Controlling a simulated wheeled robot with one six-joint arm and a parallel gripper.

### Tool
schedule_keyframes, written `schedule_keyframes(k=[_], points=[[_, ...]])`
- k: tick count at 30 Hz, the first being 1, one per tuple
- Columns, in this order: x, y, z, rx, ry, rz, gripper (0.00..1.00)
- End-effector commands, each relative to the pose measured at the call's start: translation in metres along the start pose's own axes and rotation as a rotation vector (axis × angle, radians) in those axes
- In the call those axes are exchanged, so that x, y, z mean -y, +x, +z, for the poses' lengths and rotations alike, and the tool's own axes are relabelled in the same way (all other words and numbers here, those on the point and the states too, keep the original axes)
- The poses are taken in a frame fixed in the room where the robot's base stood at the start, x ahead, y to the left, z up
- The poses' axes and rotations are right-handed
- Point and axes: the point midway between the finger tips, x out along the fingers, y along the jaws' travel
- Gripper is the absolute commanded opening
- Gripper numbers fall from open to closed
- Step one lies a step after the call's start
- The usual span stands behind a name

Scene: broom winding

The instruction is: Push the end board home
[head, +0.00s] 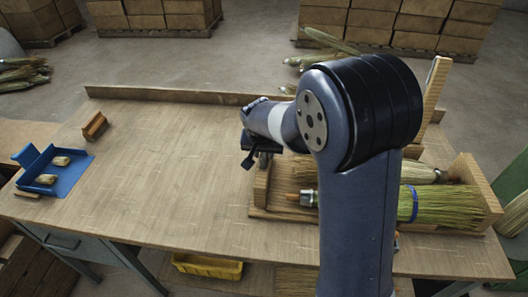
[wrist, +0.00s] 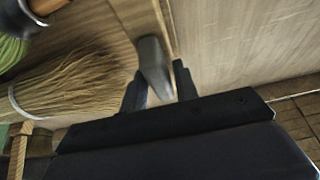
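A crate-like wooden holder (head: 285,213) stands on the right half of the bench, with brooms lying in it. Its near-left upright end board (head: 262,186) is directly below my gripper (head: 256,162). Another upright end board (head: 474,180) stands at its right end. In the wrist view my gripper (wrist: 162,86) has its two fingers apart, with a grey rounded metal-looking piece (wrist: 152,58) between or just beyond them. I cannot tell whether the fingers touch it. My arm hides the middle of the holder.
A broom (head: 445,205) with green-yellow bristles and a blue band lies in the holder. A blue tray (head: 70,180) and a small wooden block (head: 95,126) are on the left of the bench. A low ledge (head: 165,95) runs along the back. The bench's left-middle is clear.

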Motion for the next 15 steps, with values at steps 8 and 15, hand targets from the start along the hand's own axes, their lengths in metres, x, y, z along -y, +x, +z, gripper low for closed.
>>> schedule_keyframes(k=[8, 15], points=[[0.0000, -0.0002, 0.0000, 0.000, 0.000, 0.000, 0.06], [0.0000, -0.0003, 0.0000, 0.000, 0.000, 0.000, 0.00]])
